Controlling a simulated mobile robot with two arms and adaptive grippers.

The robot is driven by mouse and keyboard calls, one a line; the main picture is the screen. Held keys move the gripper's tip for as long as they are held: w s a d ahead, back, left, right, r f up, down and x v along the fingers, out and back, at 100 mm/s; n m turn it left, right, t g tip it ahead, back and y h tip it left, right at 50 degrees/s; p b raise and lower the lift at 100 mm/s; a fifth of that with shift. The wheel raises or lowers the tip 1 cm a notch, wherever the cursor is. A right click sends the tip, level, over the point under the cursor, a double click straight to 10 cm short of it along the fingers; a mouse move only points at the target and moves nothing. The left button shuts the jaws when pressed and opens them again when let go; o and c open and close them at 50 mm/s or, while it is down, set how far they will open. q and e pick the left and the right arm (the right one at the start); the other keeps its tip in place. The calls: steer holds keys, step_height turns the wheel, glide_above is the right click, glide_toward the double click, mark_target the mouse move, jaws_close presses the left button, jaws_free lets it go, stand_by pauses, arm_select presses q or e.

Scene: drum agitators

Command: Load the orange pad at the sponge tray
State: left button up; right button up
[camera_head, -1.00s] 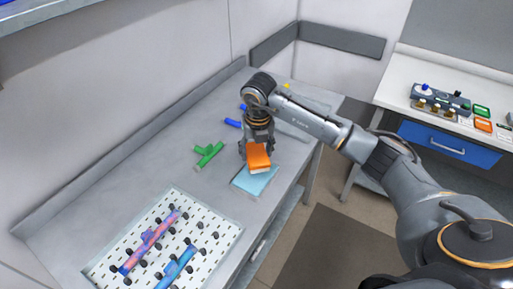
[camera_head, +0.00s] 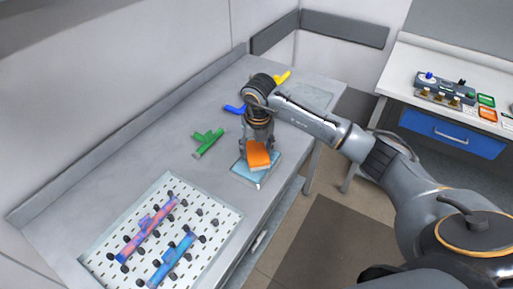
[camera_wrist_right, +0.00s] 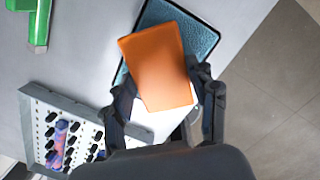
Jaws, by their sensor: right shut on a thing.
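The orange pad (camera_head: 258,154) is between the fingers of my right gripper (camera_head: 256,147), which is shut on it. In the right wrist view the pad (camera_wrist_right: 160,65) is tilted relative to the tray, and a white part shows below it. The blue sponge tray (camera_head: 246,173) lies on the grey bench under the pad; its blue surface and dark rim also show in the right wrist view (camera_wrist_right: 203,38). Whether the pad touches the tray I cannot tell. My right gripper's fingers (camera_wrist_right: 165,102) straddle the pad's near end. My left gripper is not in view.
A white pegboard (camera_head: 215,205) with two coloured tubes stands at the bench's near end. Green (camera_head: 208,143), blue (camera_head: 235,109) and yellow (camera_head: 283,76) pipe pieces lie behind. The tray is close to the bench's right edge. A control panel (camera_head: 447,90) stands on another table.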

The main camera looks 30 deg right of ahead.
mark_target(256, 152)
steer(key=shift+f, duration=0.1)
stand_by(0.3)
steer(key=shift+f+b, duration=0.55)
stand_by(1.4)
steer(key=shift+r+p, duration=2.2)
steer(key=shift+r, duration=1.4)
